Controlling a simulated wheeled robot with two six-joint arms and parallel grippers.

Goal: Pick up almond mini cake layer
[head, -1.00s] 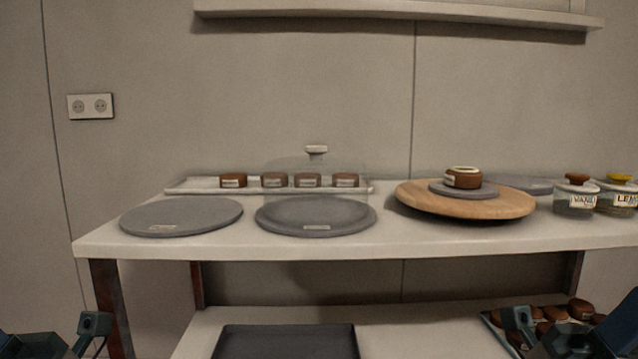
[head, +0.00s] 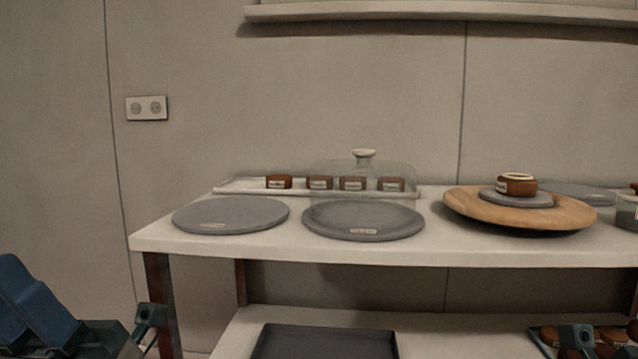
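Several small brown labelled mini cake layers stand in a row on a long white tray (head: 235,187) at the back of the table. The leftmost layer (head: 279,182) stands clear; the others, such as the rightmost one (head: 391,185), show through a clear glass dome (head: 363,155). The labels are too small to read, so I cannot tell which is almond. My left gripper (head: 148,325) is low at the left, below the tabletop and well short of the cakes. My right gripper (head: 577,340) is low at the right, partly cut off. Neither opening shows clearly.
Two grey round plates, left (head: 232,215) and middle (head: 362,222), lie before the tray. A wooden turntable (head: 470,208) at the right bears a grey disc and a brown cake (head: 517,184). The lower shelf holds a dark tray (head: 325,340) and brown items at right.

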